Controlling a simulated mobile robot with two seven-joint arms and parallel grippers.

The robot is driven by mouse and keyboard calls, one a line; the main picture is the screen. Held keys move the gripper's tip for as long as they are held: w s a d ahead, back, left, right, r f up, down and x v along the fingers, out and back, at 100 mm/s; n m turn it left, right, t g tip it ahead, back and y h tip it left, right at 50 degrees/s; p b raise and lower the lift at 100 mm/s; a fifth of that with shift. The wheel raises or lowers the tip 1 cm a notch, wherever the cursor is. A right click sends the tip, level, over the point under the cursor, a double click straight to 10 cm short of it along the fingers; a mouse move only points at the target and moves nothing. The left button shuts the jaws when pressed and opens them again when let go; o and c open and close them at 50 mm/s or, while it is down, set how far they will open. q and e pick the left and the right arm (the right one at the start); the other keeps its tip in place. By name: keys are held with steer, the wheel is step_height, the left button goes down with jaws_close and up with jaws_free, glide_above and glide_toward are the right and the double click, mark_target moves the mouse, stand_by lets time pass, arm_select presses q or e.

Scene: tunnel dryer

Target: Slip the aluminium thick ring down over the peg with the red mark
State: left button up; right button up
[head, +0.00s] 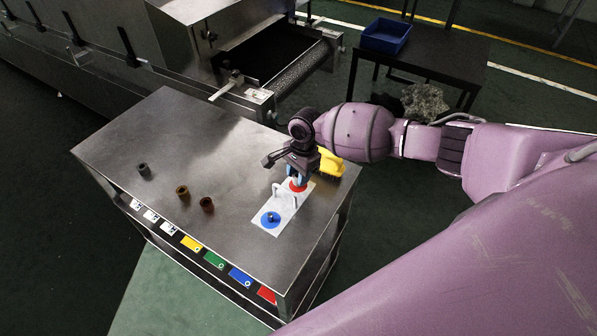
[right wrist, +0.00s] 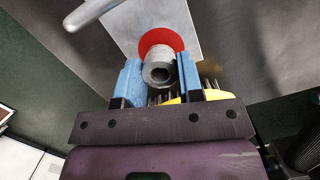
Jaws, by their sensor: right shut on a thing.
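The aluminium thick ring (right wrist: 149,74) is a short grey tube, held between the blue fingers of my right gripper (head: 298,178). In the right wrist view it appears in front of the red mark (right wrist: 160,38) on the white board (right wrist: 196,22). The head view shows the red mark (head: 298,187) just below the fingertips. The peg at the red mark is hidden by ring and gripper, so I cannot tell whether the ring is around it. A second peg stands on the blue mark (head: 270,220) at the board's near end. My left gripper is out of view.
A yellow brush (head: 329,164) lies close behind my right gripper. Grey (head: 144,170), brass (head: 183,192) and brown (head: 207,205) rings stand to the left on the steel table (head: 150,125). The table's back left is clear.

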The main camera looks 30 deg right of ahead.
steer(key=shift+f, duration=0.8)
steer(key=o, duration=1)
steer(key=shift+r, duration=0.15)
steer(key=shift+r, duration=0.25)
step_height(320, 180, up, 10)
steer(key=d+p, duration=0.1)
steer(key=shift+w+d, duration=0.2)
steer(key=shift+d, duration=0.05)
